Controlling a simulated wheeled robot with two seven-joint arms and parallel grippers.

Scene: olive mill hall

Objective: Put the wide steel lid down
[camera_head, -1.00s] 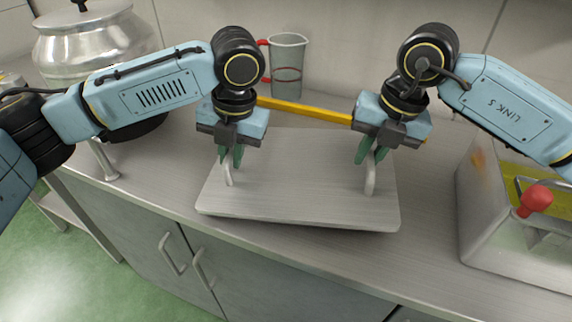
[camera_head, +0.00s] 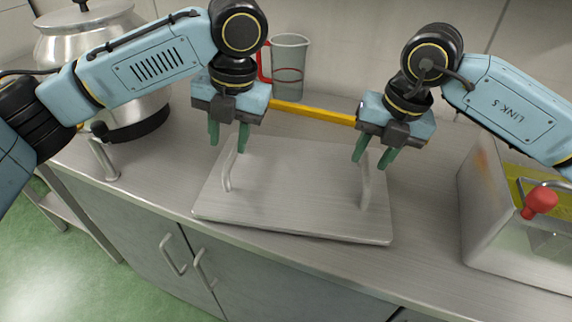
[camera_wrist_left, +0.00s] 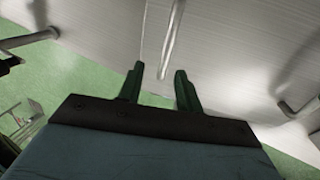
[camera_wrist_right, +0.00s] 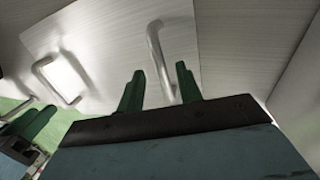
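The wide steel lid (camera_head: 295,200) lies on the steel counter, a flat rectangular plate with two upright loop handles. Its left handle (camera_head: 228,172) and right handle (camera_head: 366,186) stand near its two ends. My left gripper (camera_head: 228,142) is open and empty, just above the left handle; in the left wrist view that handle (camera_wrist_left: 173,40) lies beyond the parted fingers. My right gripper (camera_head: 373,158) is open and empty above the right handle; in the right wrist view that handle (camera_wrist_right: 158,60) lies beyond its parted fingers.
A grey jug with a red handle (camera_head: 290,62) and a yellow bar (camera_head: 312,113) are behind the lid. A large steel pot (camera_head: 85,45) stands at the back left. A steel box with a red knob (camera_head: 541,203) is at the right. The counter's front edge is close to the lid.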

